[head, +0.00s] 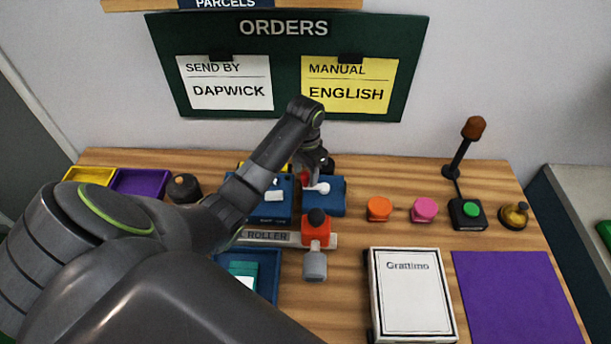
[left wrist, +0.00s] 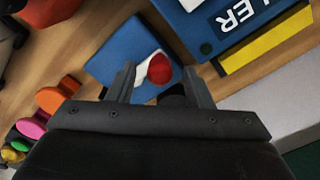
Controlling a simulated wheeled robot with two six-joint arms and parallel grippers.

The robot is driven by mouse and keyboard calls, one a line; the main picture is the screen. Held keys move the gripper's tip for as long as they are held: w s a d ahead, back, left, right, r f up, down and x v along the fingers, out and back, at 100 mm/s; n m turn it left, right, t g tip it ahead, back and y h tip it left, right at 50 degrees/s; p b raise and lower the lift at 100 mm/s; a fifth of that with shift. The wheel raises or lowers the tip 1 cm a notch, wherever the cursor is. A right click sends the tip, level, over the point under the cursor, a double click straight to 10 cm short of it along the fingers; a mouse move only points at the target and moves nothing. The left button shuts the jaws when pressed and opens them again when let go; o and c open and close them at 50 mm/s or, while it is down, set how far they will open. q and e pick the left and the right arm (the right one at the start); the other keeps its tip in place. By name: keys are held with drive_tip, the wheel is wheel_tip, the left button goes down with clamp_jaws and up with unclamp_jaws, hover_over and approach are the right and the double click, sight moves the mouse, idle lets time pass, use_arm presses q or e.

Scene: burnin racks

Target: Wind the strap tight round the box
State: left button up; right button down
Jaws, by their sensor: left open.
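A white box marked "Grattimo" (head: 412,293) with dark edges lies flat at the front of the wooden table. I cannot make out a strap on it. A blue unit (head: 335,198) at the back of the table carries a white crank or lever with a red knob (head: 304,178). My left gripper (head: 316,172) is over this unit. In the left wrist view the gripper (left wrist: 160,84) is open, and the red knob (left wrist: 160,69) appears between its fingers. Whether they touch is not clear. My right gripper is out of view.
Right of the blue unit are an orange knob (head: 379,208), a pink knob (head: 424,209), a green button (head: 470,209) and a brass bell (head: 513,215). A purple mat (head: 517,295) lies front right. My left arm covers the left side.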

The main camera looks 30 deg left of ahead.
use_arm(q)
drive_tip(key=shift+f, duration=0.25)
drive_tip(key=c, duration=1)
drive_tip(key=shift+r, duration=0.1)
